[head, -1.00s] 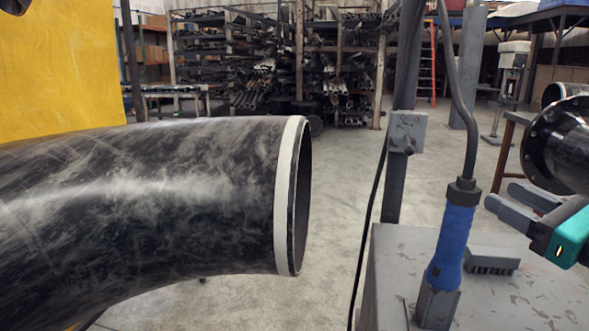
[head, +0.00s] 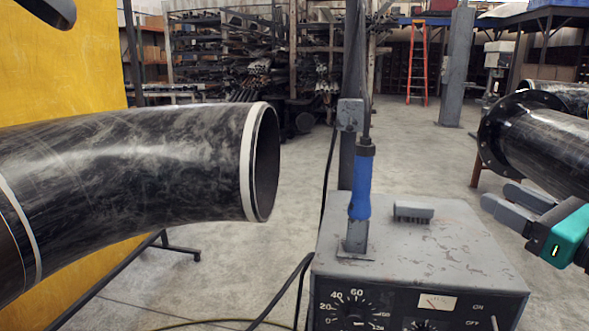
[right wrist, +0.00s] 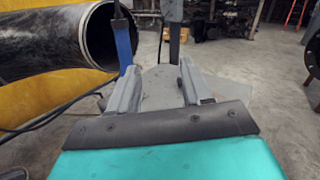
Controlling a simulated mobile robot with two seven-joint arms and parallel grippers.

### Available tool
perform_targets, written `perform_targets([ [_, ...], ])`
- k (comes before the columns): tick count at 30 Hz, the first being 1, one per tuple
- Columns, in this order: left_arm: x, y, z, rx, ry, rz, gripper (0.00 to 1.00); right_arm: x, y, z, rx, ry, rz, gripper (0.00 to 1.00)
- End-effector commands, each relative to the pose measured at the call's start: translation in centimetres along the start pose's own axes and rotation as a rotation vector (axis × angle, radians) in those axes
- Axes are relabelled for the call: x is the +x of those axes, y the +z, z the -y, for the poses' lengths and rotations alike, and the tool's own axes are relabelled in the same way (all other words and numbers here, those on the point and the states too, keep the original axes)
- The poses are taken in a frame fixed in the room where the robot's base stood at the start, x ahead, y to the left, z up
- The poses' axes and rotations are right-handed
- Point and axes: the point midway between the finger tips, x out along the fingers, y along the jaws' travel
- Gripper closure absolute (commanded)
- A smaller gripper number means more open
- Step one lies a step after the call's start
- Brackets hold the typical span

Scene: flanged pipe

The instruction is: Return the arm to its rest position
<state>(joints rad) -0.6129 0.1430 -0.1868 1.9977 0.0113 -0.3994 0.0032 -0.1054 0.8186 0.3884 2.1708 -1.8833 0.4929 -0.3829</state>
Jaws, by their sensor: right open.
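My right gripper (head: 512,208) shows at the right edge of the head view, with grey fingers and a teal body. Its fingers are apart and nothing is between them. In the right wrist view the two open fingers (right wrist: 156,88) point away over the grey box top. The blue-handled tool (head: 361,183) stands upright in a holder on the grey control box (head: 470,235), left of my gripper and apart from it. It also shows in the right wrist view (right wrist: 123,45).
A large black pipe elbow (head: 150,160) with a white end band fills the left. A flanged black pipe (head: 545,148) lies just above my right gripper. A yellow panel (head: 60,70) stands behind the elbow.

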Motion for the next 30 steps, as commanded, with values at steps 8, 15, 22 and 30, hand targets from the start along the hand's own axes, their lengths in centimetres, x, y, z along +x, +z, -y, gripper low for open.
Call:
perform_targets([
  [8,-0.7,-1.4,0.5,0.007,-0.010,-0.011,1.00,-0.6,-7.5,-4.9,0.944,0.045,0.087,0.51],
  [15,-1.4,-1.7,0.6,0.010,-0.015,-0.006,1.00,-3.1,-16.9,-8.6,1.848,-0.183,0.149,0.51],
  [22,-2.0,-1.7,1.0,0.012,-0.024,0.005,1.00,-7.8,-27.3,-16.7,2.628,-0.642,0.171,0.51],
  [30,-2.5,-1.8,1.4,0.014,-0.033,0.003,1.00,-11.9,-32.4,-25.9,-2.845,1.008,-0.144,0.51],
])
